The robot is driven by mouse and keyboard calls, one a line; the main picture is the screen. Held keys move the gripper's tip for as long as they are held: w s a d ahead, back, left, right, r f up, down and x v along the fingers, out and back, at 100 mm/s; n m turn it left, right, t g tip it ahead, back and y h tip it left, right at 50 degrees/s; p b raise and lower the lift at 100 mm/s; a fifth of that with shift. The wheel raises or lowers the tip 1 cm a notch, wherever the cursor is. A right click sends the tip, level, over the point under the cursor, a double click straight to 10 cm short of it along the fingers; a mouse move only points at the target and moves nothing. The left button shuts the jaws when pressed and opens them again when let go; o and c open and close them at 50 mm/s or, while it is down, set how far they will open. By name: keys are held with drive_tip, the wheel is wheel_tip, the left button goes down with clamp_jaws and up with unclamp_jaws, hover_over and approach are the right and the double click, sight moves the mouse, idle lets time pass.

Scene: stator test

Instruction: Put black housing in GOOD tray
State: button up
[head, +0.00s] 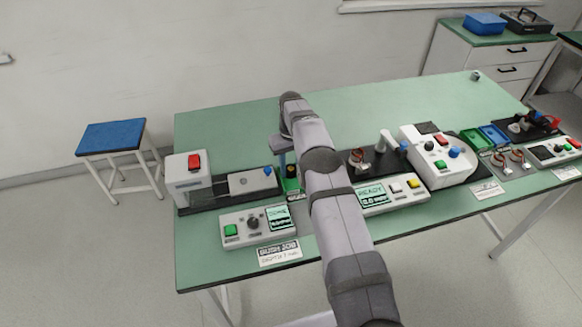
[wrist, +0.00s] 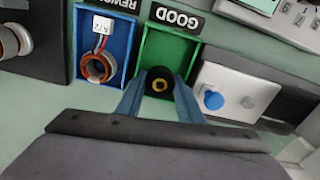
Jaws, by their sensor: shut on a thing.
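My gripper (wrist: 160,86) is shut on the black housing (wrist: 159,73), a dark round part with a yellowish centre. The blue fingers are on both sides of it. In the wrist view the housing is over the near part of the green GOOD tray (wrist: 180,48), whose visible floor is empty. I cannot tell whether the housing touches the tray floor. The GOOD label (wrist: 176,19) appears upside down beyond the tray. In the head view my gripper (head: 291,168) is left of my arm, above a small visible part of the green tray (head: 294,193).
A blue tray (wrist: 119,35) beside the GOOD tray holds a copper-wound ring (wrist: 101,66) with a white tag. A grey block with a blue knob (wrist: 212,100) stands on the other side. My arm hides the table's middle in the head view.

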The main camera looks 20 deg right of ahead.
drive_tip(key=o, duration=1.2)
drive_tip(key=shift+o, duration=0.2)
drive_tip(key=shift+r, duration=0.15)
drive_tip(key=shift+w+r, duration=0.15)
drive_tip(key=shift+r, duration=0.1)
drive_tip(key=r, duration=0.1)
drive_tip(key=r+b, duration=0.1)
drive_tip(key=r, duration=0.3)
drive_tip(key=shift+s+r+b, duration=0.1)
drive_tip(key=shift+s+b, duration=0.15)
drive_tip(key=shift+b, duration=0.05)
drive_tip(key=shift+w+r, duration=0.25)
drive_tip(key=shift+r, duration=0.2)
drive_tip(key=shift+s+r, duration=0.15)
drive_tip(key=shift+r, duration=0.15)
